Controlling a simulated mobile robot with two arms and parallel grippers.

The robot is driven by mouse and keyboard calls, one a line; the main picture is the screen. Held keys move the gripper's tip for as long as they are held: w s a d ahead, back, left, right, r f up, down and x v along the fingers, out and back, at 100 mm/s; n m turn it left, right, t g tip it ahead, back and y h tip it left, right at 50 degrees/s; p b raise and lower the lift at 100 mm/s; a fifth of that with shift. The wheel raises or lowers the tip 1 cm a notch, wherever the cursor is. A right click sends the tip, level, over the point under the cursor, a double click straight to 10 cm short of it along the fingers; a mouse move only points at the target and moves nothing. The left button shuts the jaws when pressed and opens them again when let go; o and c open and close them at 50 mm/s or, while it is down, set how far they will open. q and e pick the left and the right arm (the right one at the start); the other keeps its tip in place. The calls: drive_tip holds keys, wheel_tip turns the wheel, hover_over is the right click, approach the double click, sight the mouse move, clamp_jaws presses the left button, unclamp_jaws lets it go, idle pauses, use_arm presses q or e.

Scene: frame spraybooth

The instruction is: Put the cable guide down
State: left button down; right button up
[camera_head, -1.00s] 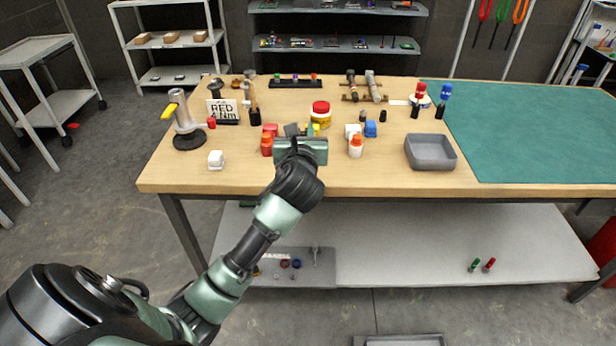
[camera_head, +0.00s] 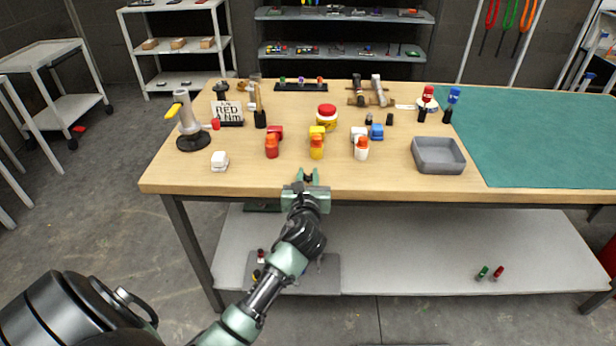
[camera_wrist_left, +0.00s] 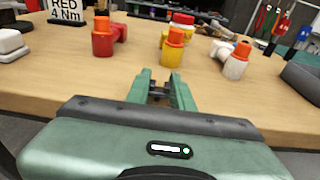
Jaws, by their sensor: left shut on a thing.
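My left gripper (camera_head: 308,176) is over the front edge of the wooden workbench (camera_head: 390,180), pointing away towards the back. Its two green fingers also show in the left wrist view (camera_wrist_left: 160,78). They are shut on a small dark piece (camera_wrist_left: 159,94), which I take to be the cable guide. Most of it is hidden between the fingers, and I cannot tell its full shape. Bare wood lies just beyond the fingertips. My right gripper is not in view.
Beyond the gripper stand red (camera_head: 272,147), yellow (camera_head: 317,147) and white (camera_head: 361,149) fittings with orange parts. A white block (camera_head: 220,161) is at left and a grey tray (camera_head: 438,156) at right. A green mat (camera_head: 540,145) covers the right end. The front strip is clear.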

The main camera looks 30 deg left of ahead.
use_arm(q)
drive_tip(key=c, duration=1.2)
unclamp_jaws()
drive_tip(key=shift+c, duration=0.2)
drive_tip(key=shift+r, duration=0.1)
drive_tip(key=v, duration=1.2)
